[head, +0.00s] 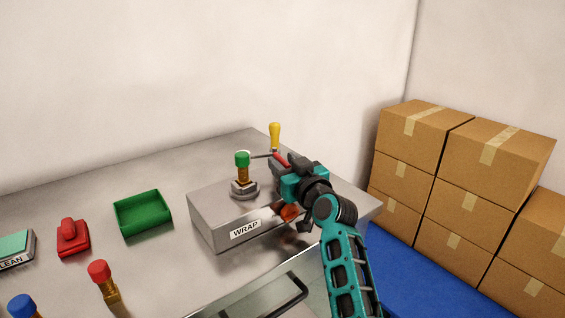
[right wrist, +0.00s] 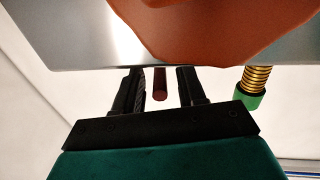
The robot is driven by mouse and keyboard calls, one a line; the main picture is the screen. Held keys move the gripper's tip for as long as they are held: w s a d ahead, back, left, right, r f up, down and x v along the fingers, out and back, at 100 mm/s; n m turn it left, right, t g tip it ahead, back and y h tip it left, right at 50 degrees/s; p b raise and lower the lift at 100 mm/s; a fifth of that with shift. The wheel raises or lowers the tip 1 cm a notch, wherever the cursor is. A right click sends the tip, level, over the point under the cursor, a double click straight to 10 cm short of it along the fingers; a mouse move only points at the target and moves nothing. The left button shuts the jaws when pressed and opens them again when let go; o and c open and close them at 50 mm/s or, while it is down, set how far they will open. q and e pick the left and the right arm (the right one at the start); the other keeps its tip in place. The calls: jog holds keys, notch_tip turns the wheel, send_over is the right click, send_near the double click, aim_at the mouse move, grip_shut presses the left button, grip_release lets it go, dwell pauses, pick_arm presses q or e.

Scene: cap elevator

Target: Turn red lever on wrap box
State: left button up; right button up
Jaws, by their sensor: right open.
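The grey metal wrap box (head: 208,217), with a WRAP label on its front, stands on the table. The red lever (head: 282,159) shows as a short red bar at the box's far right, partly hidden by my right gripper (head: 281,171). In the right wrist view, the lever's dark red end (right wrist: 160,84) lies between the two open fingers of my right gripper (right wrist: 160,82), with a gap visible on each side. A brass post with a green cap (head: 242,159) stands upright on the box; the cap also shows in the right wrist view (right wrist: 250,100). My left gripper is not in view.
An orange-red object (head: 289,212) is below my right gripper and fills much of the right wrist view (right wrist: 215,30). A yellow-handled tool (head: 275,135) stands behind the box. A green tray (head: 143,213) and red-capped post (head: 101,278) are left. Cardboard boxes (head: 424,127) stand right.

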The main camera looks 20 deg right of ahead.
grip_shut()
dwell(0.3)
dwell(0.3)
